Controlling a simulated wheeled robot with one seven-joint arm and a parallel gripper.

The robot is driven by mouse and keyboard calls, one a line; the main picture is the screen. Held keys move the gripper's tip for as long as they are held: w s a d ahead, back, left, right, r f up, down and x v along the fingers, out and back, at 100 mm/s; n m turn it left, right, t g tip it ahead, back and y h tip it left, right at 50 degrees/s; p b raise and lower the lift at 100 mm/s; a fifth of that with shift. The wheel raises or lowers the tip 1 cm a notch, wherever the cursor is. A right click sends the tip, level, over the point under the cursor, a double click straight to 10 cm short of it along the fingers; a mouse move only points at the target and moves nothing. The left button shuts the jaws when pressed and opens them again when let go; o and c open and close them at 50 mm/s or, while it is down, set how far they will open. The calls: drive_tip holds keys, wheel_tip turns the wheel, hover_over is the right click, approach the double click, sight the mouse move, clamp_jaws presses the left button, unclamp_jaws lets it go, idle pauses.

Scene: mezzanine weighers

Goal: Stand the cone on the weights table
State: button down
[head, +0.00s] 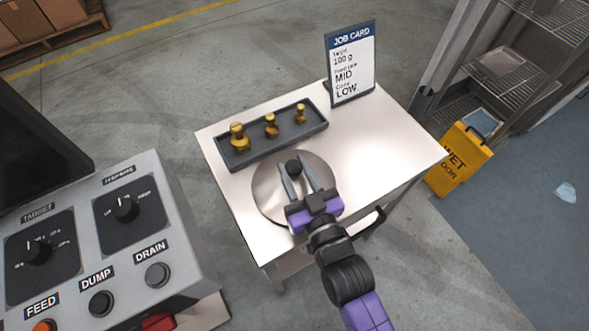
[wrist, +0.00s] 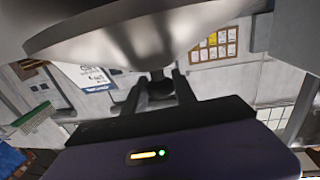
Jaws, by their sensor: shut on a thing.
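The cone (head: 267,198) is a wide, shiny silver piece, seen from above as a round disc over the front left part of the weights table (head: 385,150). My gripper (head: 293,166) is shut on the dark knob at the cone's middle, one finger on each side. In the wrist view the cone's broad silver surface (wrist: 95,40) fills the top, and its dark knob (wrist: 160,88) sits between the fingers. I cannot tell whether the cone's rim touches the tabletop or hangs just above it.
A dark tray (head: 240,160) with several brass weights (head: 270,128) lies along the table's back left side. A job card (head: 350,65) stands at the back corner. The tabletop's right side is clear. A control panel (head: 165,215) is at left, a yellow wet-floor sign (head: 460,160) at right.

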drive_tip(key=shift+f, duration=0.35)
drive_tip(key=shift+f, duration=0.1)
drive_tip(key=shift+f, duration=0.15)
drive_tip(key=c, duration=1)
unclamp_jaws()
drive_tip(key=b+v, duration=0.2)
drive_tip(key=v, duration=1)
drive_tip(key=shift+a, duration=0.1)
